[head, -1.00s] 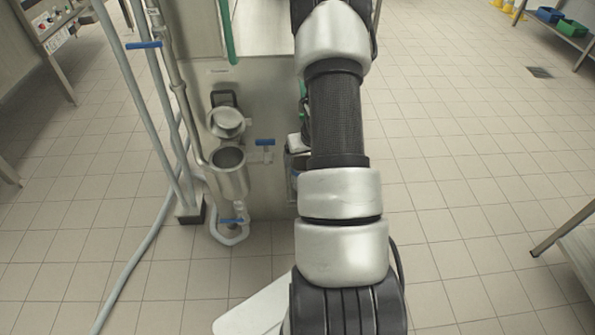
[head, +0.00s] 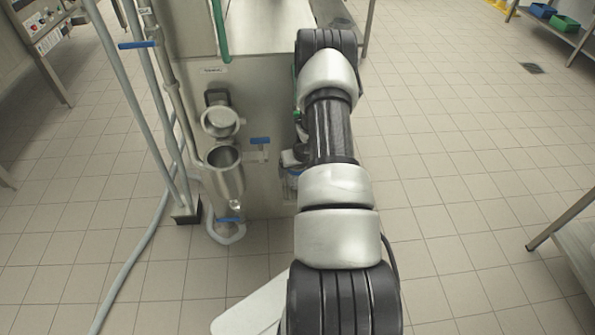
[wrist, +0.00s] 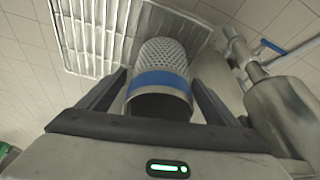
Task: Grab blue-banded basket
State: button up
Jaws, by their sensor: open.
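In the wrist view a perforated metal basket (wrist: 165,52) with a blue band around it shows between the two fingers of my gripper (wrist: 160,78). The fingers are open, one to each side of the basket, with visible gaps, so I see no grip on it. The basket's near end, below the blue band, is dark and partly hidden behind my gripper's body.
A steel machine (head: 262,100) stands left of my arm, with a steel funnel-like cup (head: 225,172), pipes and blue-handled valves on its side. A hose (head: 150,235) lies on the floor. A steel table (head: 575,240) stands at right. Tiled floor between is clear.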

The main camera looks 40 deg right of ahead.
jog(key=shift+c, duration=0.4)
jog(key=c, duration=1.2)
jog(key=shift+r, duration=0.1)
